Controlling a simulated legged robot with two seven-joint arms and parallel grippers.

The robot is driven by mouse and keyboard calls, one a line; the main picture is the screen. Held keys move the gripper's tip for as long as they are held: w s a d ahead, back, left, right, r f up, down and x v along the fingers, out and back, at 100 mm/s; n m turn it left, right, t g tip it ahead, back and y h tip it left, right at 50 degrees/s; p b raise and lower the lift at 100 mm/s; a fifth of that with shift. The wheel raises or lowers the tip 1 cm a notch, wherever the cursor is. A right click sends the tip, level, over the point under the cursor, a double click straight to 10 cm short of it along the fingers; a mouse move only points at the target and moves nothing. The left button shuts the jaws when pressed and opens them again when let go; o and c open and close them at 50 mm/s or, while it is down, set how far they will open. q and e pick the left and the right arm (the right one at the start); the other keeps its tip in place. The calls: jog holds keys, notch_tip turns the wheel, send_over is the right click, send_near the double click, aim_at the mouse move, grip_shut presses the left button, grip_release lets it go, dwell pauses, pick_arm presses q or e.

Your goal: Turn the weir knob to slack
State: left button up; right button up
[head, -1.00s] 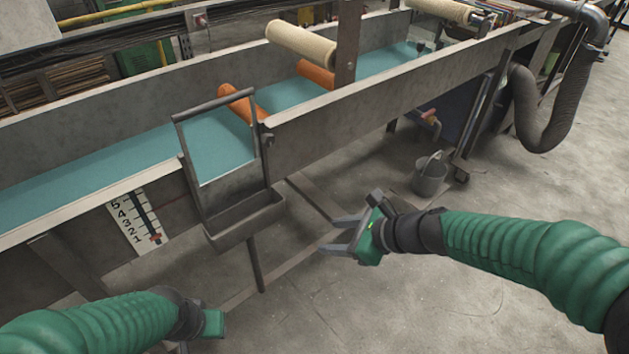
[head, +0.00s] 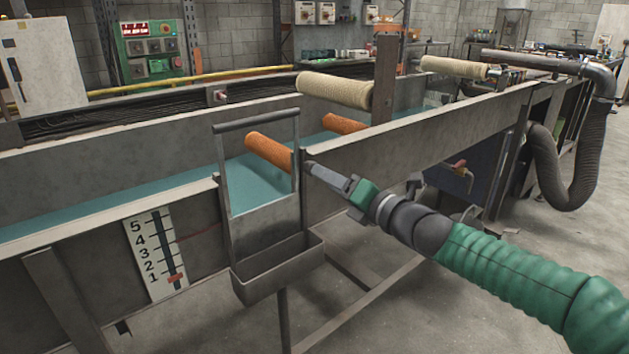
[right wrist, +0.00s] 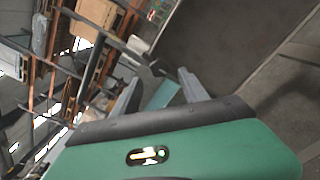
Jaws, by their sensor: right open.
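The weir (head: 265,228) is a grey metal gate frame with a top bar and a trough (head: 280,270) below, on the near wall of the channel. Its knob is not clear in the head view; my right gripper covers the spot by the frame's right post. My right gripper (head: 312,172) is open, its fingers pointing left at that post. In the right wrist view, a small dark part that may be the knob (right wrist: 150,66) shows beyond the open fingers (right wrist: 160,88). I cannot tell whether they touch it. The scale plate (head: 155,255) has its red pointer (head: 175,279) near 1. My left gripper is out of view.
A rusty upright post (head: 385,75) stands behind my right gripper. A dark hose (head: 565,170) hangs at the right.

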aim_at(309, 167)
jog(key=x, duration=0.5)
jog(key=shift+w+a+p, duration=0.15)
jog(key=shift+w+p, duration=0.05)
jog(key=shift+p, duration=0.1)
jog(key=shift+d, duration=0.2)
jog(key=c, duration=0.5)
grip_shut()
